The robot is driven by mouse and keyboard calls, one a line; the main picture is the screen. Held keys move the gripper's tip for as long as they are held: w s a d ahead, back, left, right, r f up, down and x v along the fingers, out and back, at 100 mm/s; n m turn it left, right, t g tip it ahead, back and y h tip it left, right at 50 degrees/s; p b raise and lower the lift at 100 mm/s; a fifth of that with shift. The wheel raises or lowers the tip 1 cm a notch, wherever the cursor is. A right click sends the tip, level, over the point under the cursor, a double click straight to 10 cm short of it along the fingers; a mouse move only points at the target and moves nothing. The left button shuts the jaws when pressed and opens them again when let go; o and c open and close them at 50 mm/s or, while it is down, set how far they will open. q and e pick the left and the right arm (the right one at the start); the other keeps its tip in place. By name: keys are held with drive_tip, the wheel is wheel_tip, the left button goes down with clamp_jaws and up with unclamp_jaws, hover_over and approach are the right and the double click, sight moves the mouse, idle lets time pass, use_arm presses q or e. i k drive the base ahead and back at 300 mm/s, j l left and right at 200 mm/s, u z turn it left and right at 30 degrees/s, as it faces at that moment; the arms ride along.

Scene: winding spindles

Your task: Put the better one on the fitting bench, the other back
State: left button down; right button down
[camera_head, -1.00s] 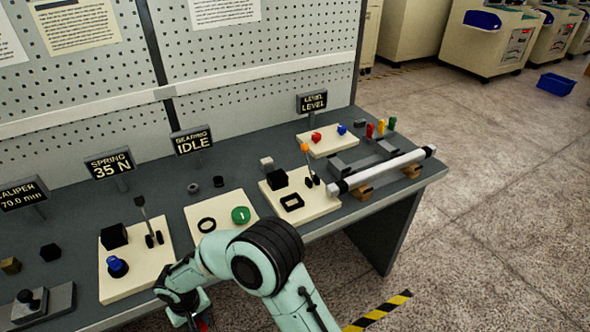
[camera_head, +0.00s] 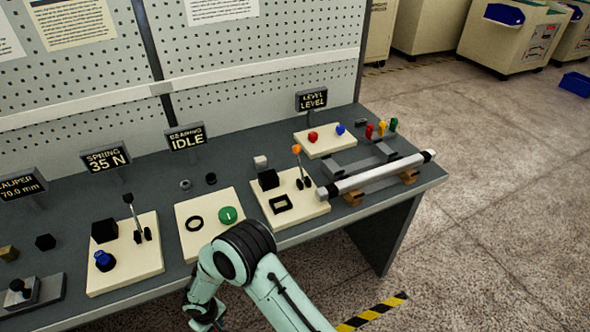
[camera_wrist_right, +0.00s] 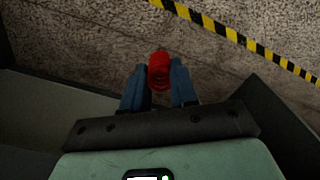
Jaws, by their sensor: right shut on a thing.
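My right gripper (camera_wrist_right: 160,78) is shut on a small red part (camera_wrist_right: 158,68) in the right wrist view, its blue fingers on either side. The part has a rounded end; its full shape and any label cannot be made out. Speckled floor shows behind it. In the head view my right arm reaches in front of the long grey workbench (camera_head: 395,205), and its gripper is low at the bottom edge, mostly hidden. My left gripper is in neither view. I cannot tell which surface is the fitting bench, and no second part like the red one can be picked out.
Bench signs read caliper 70.0 mm (camera_head: 22,186), spring 35 N (camera_head: 105,159), bearing IDLE (camera_head: 186,139) and LEVEL (camera_head: 311,100). A white roller (camera_head: 385,173) lies on wooden supports at the right. Open floor (camera_head: 480,220) lies right of the bench, with striped tape (camera_head: 375,313) in front.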

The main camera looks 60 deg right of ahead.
sight(289, 164)
drive_tip(key=k+l, duration=0.15)
drive_tip(key=l, duration=0.2)
drive_tip(key=k+l, duration=0.15)
drive_tip(key=l, duration=0.2)
drive_tip(key=k+l, duration=0.15)
drive_tip(key=l, duration=0.2)
drive_tip(key=k+l, duration=0.15)
drive_tip(key=l, duration=0.2)
drive_tip(key=k+l, duration=0.15)
drive_tip(key=l, duration=0.2)
